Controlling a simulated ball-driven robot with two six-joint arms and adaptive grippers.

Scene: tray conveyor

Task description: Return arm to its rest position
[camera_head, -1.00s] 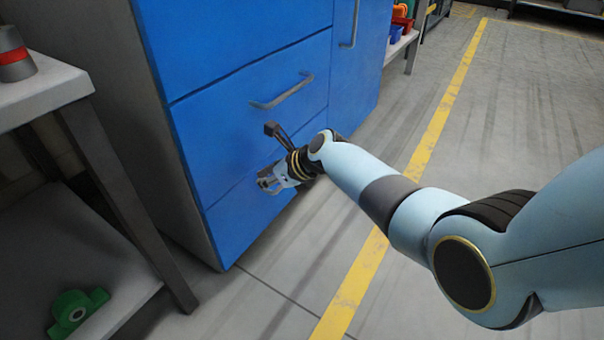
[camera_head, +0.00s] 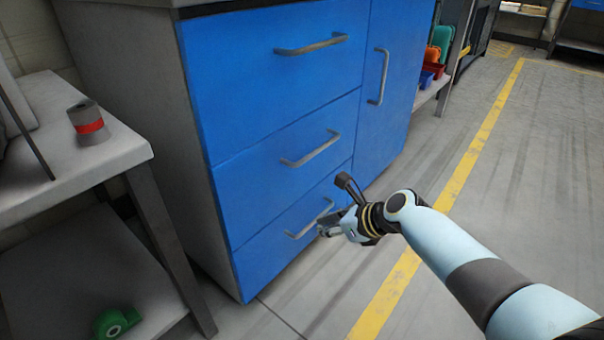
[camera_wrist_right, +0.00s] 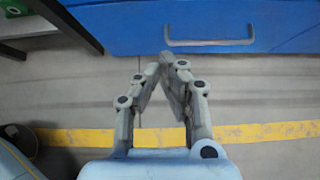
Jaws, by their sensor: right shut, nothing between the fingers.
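My right gripper (camera_head: 324,231) is in front of the bottom drawer of a blue cabinet (camera_head: 245,115), near that drawer's handle (camera_head: 310,219). In the right wrist view, the gripper (camera_wrist_right: 168,58) has its fingertips together with nothing between them. The drawer handle (camera_wrist_right: 209,42) lies beyond the fingertips there, with a gap of floor between. All the cabinet's drawers look closed. My right arm comes in from the lower right. My left gripper is not in view.
A grey table (camera_head: 95,165) stands at the left with a grey, red-banded object (camera_head: 89,124) on top. A green tape dispenser (camera_head: 117,322) sits on its lower shelf. Coloured bins (camera_head: 432,70) are at the back. Open floor with a yellow line (camera_head: 455,185) lies to the right.

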